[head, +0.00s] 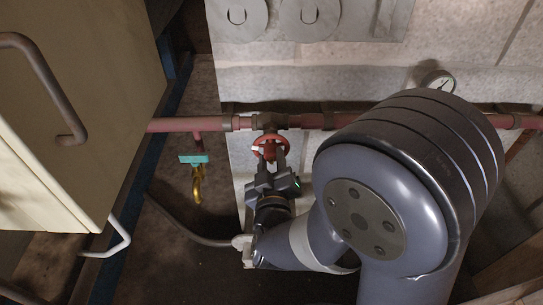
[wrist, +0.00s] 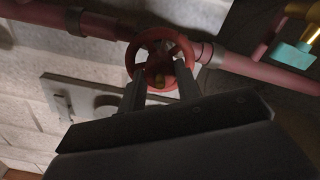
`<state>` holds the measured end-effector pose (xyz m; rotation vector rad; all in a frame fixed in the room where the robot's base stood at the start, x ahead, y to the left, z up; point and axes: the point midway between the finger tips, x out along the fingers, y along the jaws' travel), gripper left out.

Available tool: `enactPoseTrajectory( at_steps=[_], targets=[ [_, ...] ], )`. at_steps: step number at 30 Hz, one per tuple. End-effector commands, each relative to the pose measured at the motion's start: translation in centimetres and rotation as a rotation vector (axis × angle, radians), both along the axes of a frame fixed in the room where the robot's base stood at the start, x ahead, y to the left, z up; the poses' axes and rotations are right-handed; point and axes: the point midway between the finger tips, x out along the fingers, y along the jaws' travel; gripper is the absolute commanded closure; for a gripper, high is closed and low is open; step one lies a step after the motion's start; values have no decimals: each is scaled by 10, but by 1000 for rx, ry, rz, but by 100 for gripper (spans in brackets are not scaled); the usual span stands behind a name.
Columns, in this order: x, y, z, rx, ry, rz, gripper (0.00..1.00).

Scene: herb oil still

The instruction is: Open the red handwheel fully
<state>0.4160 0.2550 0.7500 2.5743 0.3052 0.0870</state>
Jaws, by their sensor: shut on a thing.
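The red handwheel (head: 265,141) sits on a valve on the red-brown pipe, just right of the cabinet. The fingers hide the lower parts of the rim. How far the wheel is turned cannot be told.
The red-brown pipe (head: 180,125) runs across in front of the pale block wall (head: 380,58). A cream cabinet (head: 85,95) with handles stands left. A gauge (head: 439,81) is above the pipe.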

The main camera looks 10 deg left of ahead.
Motion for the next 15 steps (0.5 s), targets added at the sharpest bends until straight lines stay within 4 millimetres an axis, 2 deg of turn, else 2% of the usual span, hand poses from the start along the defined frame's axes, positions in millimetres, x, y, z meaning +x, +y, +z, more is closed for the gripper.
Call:
enactPoseTrajectory(
  at_steps=[6, 15],
  targets=[
    [0, -1, 0, -145, -29, 0, 91],
    [0, -1, -1, -252, -56, 0, 91]
  ],
)
